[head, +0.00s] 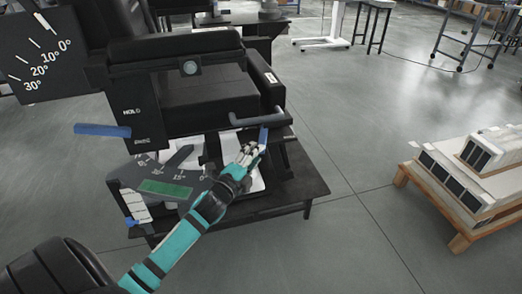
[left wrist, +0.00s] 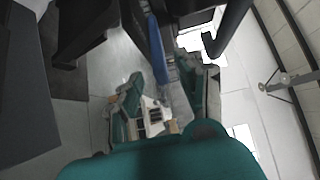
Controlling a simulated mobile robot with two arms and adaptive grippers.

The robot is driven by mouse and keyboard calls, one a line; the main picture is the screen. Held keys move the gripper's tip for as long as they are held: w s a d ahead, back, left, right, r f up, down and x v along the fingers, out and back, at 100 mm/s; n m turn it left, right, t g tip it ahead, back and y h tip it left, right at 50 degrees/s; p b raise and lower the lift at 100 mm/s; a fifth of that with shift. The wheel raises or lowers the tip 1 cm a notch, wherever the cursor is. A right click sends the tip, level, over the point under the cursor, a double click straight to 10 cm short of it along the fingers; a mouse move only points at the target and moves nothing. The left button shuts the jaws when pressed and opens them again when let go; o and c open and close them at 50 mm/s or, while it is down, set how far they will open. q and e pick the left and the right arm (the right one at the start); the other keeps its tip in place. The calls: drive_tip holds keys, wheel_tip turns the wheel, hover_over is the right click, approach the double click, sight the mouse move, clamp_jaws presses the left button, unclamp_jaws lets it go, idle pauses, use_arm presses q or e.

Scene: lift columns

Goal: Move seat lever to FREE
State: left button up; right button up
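A black lift machine has two blue handles in the head view. One blue lever (head: 102,130) sticks out level to the left, beside a small panel (head: 138,125) reading HOLD above a smaller word I cannot read surely. The other blue handle (head: 264,138) stands nearly upright at the machine's right front. I cannot tell for sure which is the seat lever. My left gripper (head: 252,153) is at the right handle. In the left wrist view, a blue handle (left wrist: 157,50) reaches between the spread fingers (left wrist: 170,92); contact is unclear. My right gripper is out of view.
A tilt dial (head: 40,60) marked in degrees is at upper left. A lower angle scale with a green strip (head: 166,188) sits left of my gripper. A black low platform (head: 290,195) lies under the machine. A wooden pallet (head: 460,222) with boxes stands right; floor between is clear.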

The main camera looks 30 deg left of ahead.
sight(263, 138)
use_arm(q)
drive_tip(key=shift+w+a, duration=0.15)
drive_tip(key=shift+w, duration=1.95)
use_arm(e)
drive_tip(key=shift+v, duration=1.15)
use_arm(q)
drive_tip(key=shift+c, duration=0.4)
clamp_jaws()
